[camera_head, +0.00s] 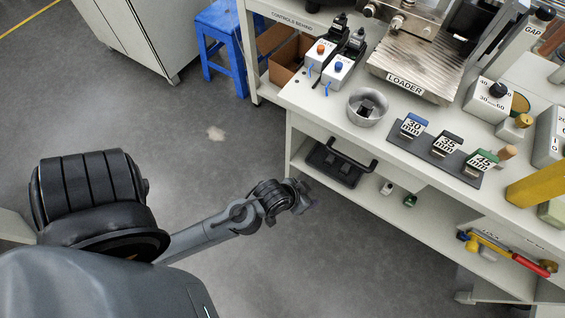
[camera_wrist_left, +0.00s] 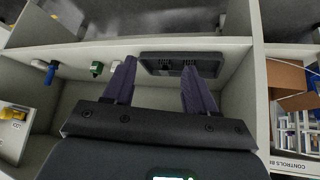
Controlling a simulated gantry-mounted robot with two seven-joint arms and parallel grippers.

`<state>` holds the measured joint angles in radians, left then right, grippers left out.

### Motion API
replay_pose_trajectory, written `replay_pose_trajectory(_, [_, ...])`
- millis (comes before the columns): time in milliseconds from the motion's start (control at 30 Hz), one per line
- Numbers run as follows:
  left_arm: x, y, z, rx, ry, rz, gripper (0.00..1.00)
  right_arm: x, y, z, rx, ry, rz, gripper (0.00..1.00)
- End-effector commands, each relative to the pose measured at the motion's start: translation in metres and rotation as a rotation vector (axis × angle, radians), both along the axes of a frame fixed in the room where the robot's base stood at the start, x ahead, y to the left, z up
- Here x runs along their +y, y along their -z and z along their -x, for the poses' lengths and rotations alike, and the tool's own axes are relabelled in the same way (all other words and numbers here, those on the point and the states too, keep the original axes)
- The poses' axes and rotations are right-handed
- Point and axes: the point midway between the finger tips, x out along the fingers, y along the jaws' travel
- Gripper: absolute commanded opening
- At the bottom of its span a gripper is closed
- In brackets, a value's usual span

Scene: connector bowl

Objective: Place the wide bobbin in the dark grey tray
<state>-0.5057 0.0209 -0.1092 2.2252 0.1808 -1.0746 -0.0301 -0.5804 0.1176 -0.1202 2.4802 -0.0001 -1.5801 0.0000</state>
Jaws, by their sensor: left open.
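I cannot tell whether either is the wide bobbin. My left gripper (camera_head: 304,196) is open and empty, in front of the shelf and lower left of the tray. Its two fingers (camera_wrist_left: 160,85) show apart in the wrist view. My right gripper is out of view.
The bench top above the shelf holds a metal bowl (camera_head: 368,107), a dark strip of labelled blocks (camera_head: 440,150) and the loader (camera_head: 415,70). A blue stool (camera_head: 220,45) and a cardboard box (camera_head: 284,72) are at the upper left. The floor around my left arm is clear.

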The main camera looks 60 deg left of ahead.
Motion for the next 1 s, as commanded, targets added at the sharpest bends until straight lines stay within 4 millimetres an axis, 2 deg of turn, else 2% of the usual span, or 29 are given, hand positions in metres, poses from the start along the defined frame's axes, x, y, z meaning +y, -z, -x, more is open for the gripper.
replay_pose_trajectory(100, [-0.007,-0.020,0.037,0.137,0.103,-0.028,0.56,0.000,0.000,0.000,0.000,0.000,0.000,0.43])
replay_pose_trajectory(200, [-0.008,-0.033,0.062,0.228,0.162,-0.057,0.56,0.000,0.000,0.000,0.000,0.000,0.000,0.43])
replay_pose_trajectory(333, [-0.008,-0.043,0.083,0.299,0.203,-0.086,0.56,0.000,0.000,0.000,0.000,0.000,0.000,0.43])
replay_pose_trajectory(467, [-0.007,-0.046,0.090,0.324,0.216,-0.097,0.56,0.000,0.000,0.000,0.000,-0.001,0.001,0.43])
replay_pose_trajectory(767, [-0.007,-0.047,0.090,0.325,0.216,-0.096,0.56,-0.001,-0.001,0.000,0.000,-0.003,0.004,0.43])
replay_pose_trajectory(867, [-0.007,-0.053,0.090,0.324,0.215,-0.096,0.56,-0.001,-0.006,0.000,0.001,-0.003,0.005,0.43])
replay_pose_trajectory(1000, [-0.007,-0.071,0.090,0.324,0.215,-0.096,0.56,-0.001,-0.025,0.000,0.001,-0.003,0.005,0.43])
